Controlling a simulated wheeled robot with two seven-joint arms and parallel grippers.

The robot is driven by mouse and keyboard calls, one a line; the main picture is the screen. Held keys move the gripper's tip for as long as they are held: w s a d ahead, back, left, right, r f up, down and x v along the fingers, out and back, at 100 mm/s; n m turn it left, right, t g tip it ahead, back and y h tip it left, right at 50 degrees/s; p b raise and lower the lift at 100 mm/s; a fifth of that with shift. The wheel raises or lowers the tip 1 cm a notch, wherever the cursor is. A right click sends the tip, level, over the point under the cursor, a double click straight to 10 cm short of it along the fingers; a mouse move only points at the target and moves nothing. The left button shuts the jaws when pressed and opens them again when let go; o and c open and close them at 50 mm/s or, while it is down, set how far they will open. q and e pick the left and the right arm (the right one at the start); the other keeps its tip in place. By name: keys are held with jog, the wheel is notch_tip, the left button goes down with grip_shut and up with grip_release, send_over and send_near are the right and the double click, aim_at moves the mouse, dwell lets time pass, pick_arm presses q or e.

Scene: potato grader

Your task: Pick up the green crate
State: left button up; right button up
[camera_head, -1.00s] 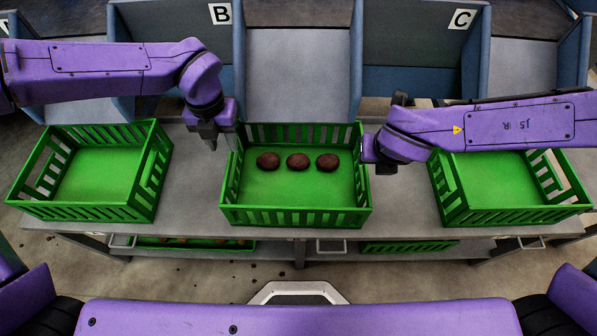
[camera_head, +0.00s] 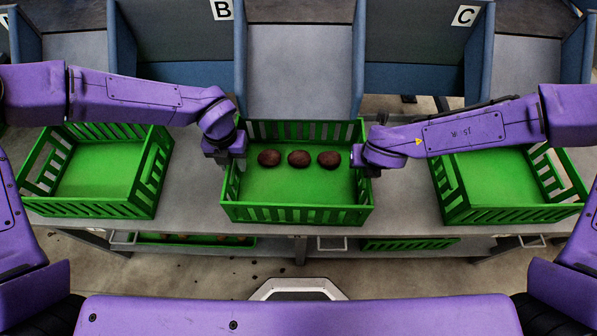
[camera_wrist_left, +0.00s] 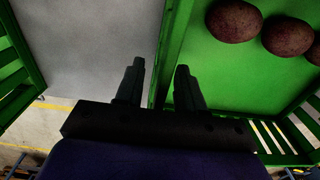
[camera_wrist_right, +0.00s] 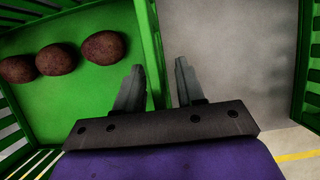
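The middle green crate (camera_head: 295,213) stands on the grey table with three brown potatoes (camera_head: 299,159) in it. My left gripper (camera_head: 227,160) is at the crate's left wall; its fingertips are hidden in the head view. In the left wrist view its fingers (camera_wrist_left: 160,66) are apart, with the crate wall (camera_wrist_left: 172,50) between them. My right gripper (camera_head: 366,163) is at the crate's right wall. In the right wrist view its fingers (camera_wrist_right: 158,66) are apart on either side of that wall (camera_wrist_right: 150,45). I see no finger closed on a wall.
Another green crate (camera_head: 105,208) stands to the left and one (camera_head: 512,213) to the right, with bare table between. Grey chutes with blue sides (camera_head: 299,70) rise behind. A lower shelf (camera_head: 300,245) holds more green crates. Dark bits lie on the floor.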

pick_arm(q)
grip_shut()
pick_arm(e)
grip_shut()
pick_arm(q)
jog(key=shift+r, duration=0.15)
pick_arm(e)
jog(key=shift+r, duration=0.1)
